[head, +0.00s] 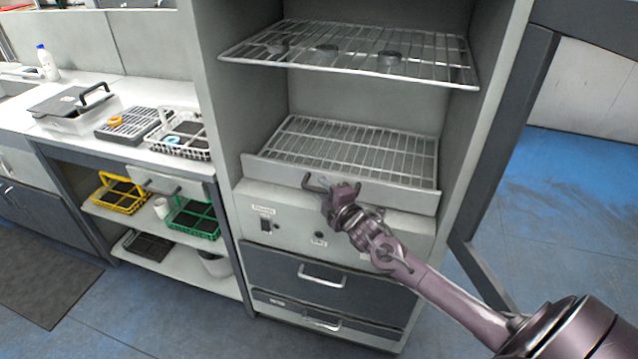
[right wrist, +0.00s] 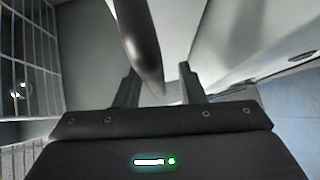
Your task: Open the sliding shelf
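The sliding shelf (head: 355,145) is the lower wire rack inside the tall grey cabinet, with a pale front panel (head: 405,193). A dark handle (head: 308,183) sticks out from that panel. My right gripper (head: 334,190) is at the handle and hides part of it. In the right wrist view, the dark handle bar (right wrist: 140,45) reaches in from the top, near the left finger. The two fingers (right wrist: 159,86) stand apart, with a gap at the right finger. My left gripper is not in view.
An upper wire rack (head: 350,55) holds several dark round pieces. The open cabinet door (head: 505,130) stands at the right, beside my right arm. Drawers (head: 322,275) lie below the shelf. A counter with baskets (head: 185,135) is at the left.

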